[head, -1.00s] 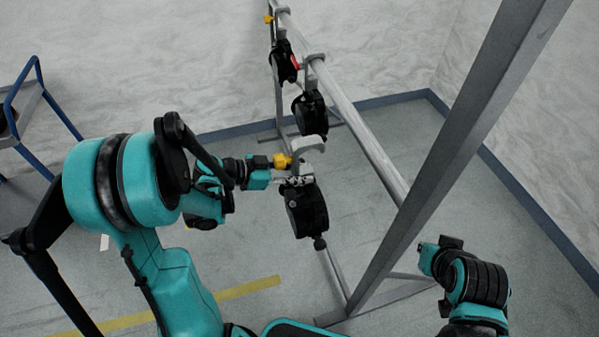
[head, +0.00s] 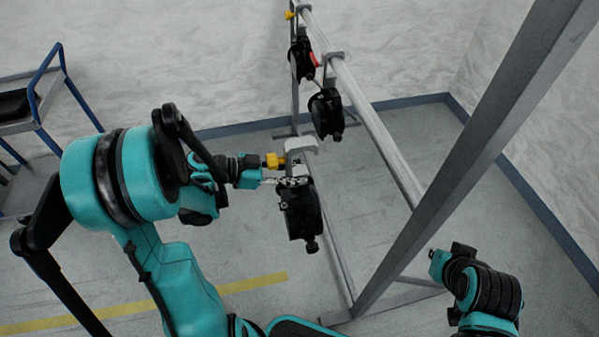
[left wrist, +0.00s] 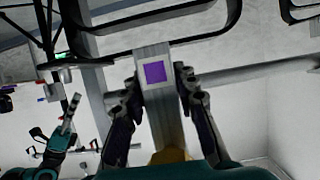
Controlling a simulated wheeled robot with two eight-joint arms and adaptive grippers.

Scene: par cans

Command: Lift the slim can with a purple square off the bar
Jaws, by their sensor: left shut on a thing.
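The slim black can (head: 300,212) hangs from its grey hook (head: 300,146), with a yellow knob on the hook's left side. In the left wrist view the hook's flat strap carries a purple square (left wrist: 155,72). My left gripper (head: 291,182) is shut on this strap, with one finger on each side of it in the left wrist view (left wrist: 161,105). In the head view the hook stands left of the bar (head: 363,108), with a gap between them. My right gripper (head: 440,259) is at lower right, away from the can; its jaws are too small to read.
Two other black cans, a nearer one (head: 326,113) and a farther one (head: 302,60), hang on the bar. A slanting grey post (head: 440,190) stands between the bar and my right arm. A blue-framed trolley (head: 45,92) is at far left.

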